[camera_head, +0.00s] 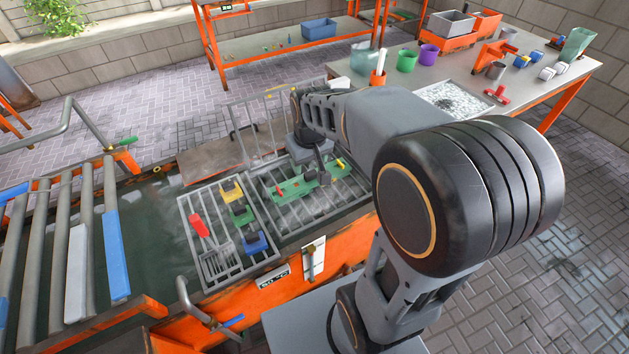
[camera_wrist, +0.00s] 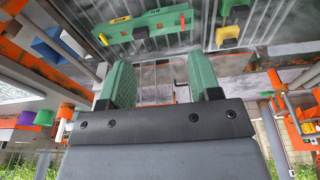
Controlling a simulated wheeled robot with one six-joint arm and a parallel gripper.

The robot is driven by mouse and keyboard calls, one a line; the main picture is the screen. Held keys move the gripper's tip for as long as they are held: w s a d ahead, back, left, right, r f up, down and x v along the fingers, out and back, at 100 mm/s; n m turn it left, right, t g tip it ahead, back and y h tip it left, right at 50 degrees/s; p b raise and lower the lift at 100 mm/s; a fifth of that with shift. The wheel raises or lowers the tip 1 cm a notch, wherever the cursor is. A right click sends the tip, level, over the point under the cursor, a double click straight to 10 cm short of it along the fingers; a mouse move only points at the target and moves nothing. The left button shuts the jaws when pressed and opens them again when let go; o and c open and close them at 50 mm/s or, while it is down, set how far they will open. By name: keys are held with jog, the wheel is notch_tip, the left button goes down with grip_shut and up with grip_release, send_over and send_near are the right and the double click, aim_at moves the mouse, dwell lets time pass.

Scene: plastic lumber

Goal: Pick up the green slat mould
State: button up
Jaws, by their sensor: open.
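The green slat mould (camera_head: 292,188) lies on the right-hand metal grate of the orange-framed tank, with a red mark near its left end and a yellow one near its right. My gripper (camera_head: 306,150) is above the grate close to the mould, and my arm reaches over it from the right. In the wrist view the mould (camera_wrist: 145,27) lies across the top, beyond the fingertips. My gripper (camera_wrist: 160,78) has two green-faced fingers spread wide apart, with nothing between them. The mould is apart from the fingers.
The left grate (camera_head: 215,262) holds a red-handled tool (camera_head: 199,225), a yellow mould (camera_head: 231,191), a small green mould (camera_head: 241,215) and a blue mould (camera_head: 255,243). A raised wire grate (camera_head: 262,125) stands behind. A workbench with pots is at the back right.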

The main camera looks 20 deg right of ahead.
jog(key=w+d+f+g+b, duration=0.1)
jog(key=w+d+f, duration=0.3)
jog(key=w+f, duration=0.15)
jog(key=w+d+f+g, duration=0.1)
jog(key=w+d+f, duration=0.2)
jog(key=w+f, duration=0.3)
send_over(319, 190)
jog(key=shift+n, duration=0.3)
notch_tip(319, 190, down, 11)
jog(key=shift+a+r, duration=0.1)
jog(key=shift+a, duration=0.05)
jog(key=shift+s+f+p, duration=0.1)
jog(key=shift+f+p, duration=0.2)
jog(key=shift+f, duration=3.05)
grip_shut()
jog(key=shift+r, duration=0.15)
